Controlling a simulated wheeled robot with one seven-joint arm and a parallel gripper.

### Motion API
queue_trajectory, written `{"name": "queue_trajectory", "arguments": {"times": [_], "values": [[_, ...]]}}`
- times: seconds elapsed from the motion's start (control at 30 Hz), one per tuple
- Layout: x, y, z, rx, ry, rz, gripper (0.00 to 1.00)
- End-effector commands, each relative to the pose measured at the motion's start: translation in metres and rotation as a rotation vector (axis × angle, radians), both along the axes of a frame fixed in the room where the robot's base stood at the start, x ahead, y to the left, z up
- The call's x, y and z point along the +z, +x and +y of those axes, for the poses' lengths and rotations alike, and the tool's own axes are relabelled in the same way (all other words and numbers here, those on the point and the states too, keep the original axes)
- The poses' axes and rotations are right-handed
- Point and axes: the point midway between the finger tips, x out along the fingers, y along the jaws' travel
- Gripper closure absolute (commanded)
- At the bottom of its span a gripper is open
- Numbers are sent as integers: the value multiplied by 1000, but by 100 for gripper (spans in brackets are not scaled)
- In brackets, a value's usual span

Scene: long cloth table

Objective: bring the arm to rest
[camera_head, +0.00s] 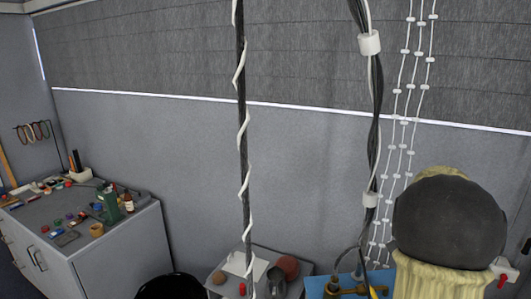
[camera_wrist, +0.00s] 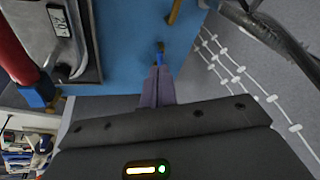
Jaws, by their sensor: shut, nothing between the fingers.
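My gripper (camera_wrist: 159,70) shows in the wrist view, with its dark body across the bottom and its two grey fingers pointing up the picture. The fingers are together, with nothing between them. They are in front of a blue panel (camera_wrist: 125,35); I cannot tell how far off it is. I do not make out my gripper in the head view.
In the head view, a blue board (camera_head: 379,279) with brass fittings stands at bottom right, near hanging cables (camera_head: 377,100) and white beaded cords (camera_head: 400,130). A dark round thing (camera_head: 449,222) is to its right. A cluttered grey cabinet (camera_head: 110,255) stands left.

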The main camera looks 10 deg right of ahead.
Motion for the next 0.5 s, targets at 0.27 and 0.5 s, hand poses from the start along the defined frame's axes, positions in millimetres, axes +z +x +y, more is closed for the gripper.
{"name": "queue_trajectory", "arguments": {"times": [0.27, 0.5], "values": [[-42, -28, 163, 530, -16, 77, 100], [-71, -95, 270, 1005, -83, 129, 100]]}}
